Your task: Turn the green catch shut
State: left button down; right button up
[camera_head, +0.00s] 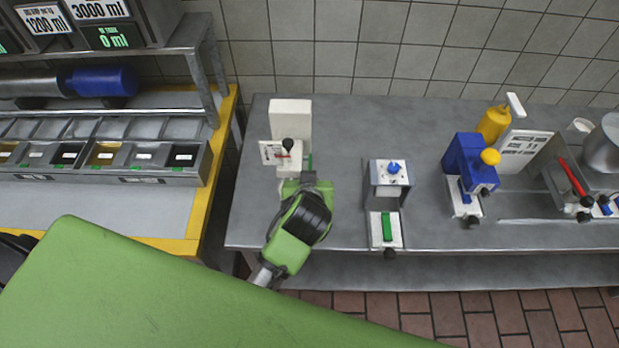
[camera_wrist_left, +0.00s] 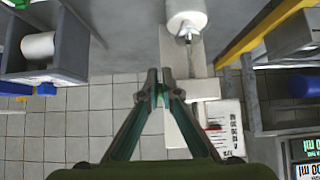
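A green catch (camera_head: 386,226) lies lengthwise on the white plate in front of the hooded stand with a blue knob. A thin green piece (camera_head: 308,161) shows beside the white device at the left end of the table; I cannot tell whether it is another catch. My left gripper (camera_head: 307,180) is at that device's front right, its fingers mostly hidden by my wrist. In the left wrist view its fingertips (camera_wrist_left: 160,75) are drawn together, and nothing is clearly held between them. The white device (camera_wrist_left: 178,130) is beside them there. My right gripper is not in view.
The white device (camera_head: 290,121) has a black-knobbed lever and a placard. The hooded stand (camera_head: 388,173), a blue dispenser (camera_head: 462,156) and a yellow bottle (camera_head: 493,122) stand further right. A yellow-edged counter (camera_head: 205,205) is at the left. Bare tabletop (camera_head: 345,140) lies between the devices.

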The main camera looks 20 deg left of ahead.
pick_arm(q)
jog(key=c, duration=2.2)
grip_release()
jog(key=shift+c, duration=0.2)
jog(key=v, duration=0.8)
jog(key=shift+d, duration=0.15)
